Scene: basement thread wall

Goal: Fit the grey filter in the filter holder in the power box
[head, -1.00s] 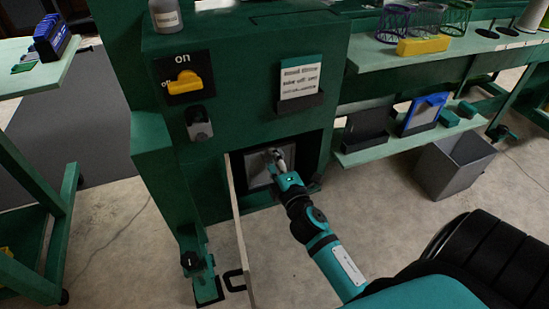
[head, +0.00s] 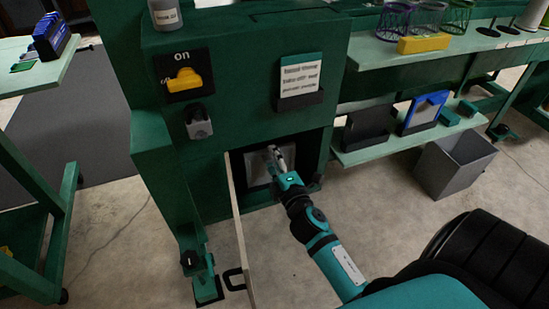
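The green power box (head: 235,80) stands in the middle of the head view, with its low compartment open and the pale door (head: 238,225) swung out towards me. Inside the compartment is a grey square panel (head: 256,170), which looks like the grey filter; the holder around it is too dark to make out. My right gripper (head: 275,156) reaches into the compartment, its fingers in front of the panel's right part. Whether the fingers are closed on it cannot be told. My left gripper is not in view.
The yellow switch (head: 184,80) points at "on", above a grey padlock-like part (head: 198,122). A blue-framed filter (head: 426,112) and a dark holder (head: 368,128) stand on the lower right shelf. A grey bin (head: 455,165) stands on the floor below.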

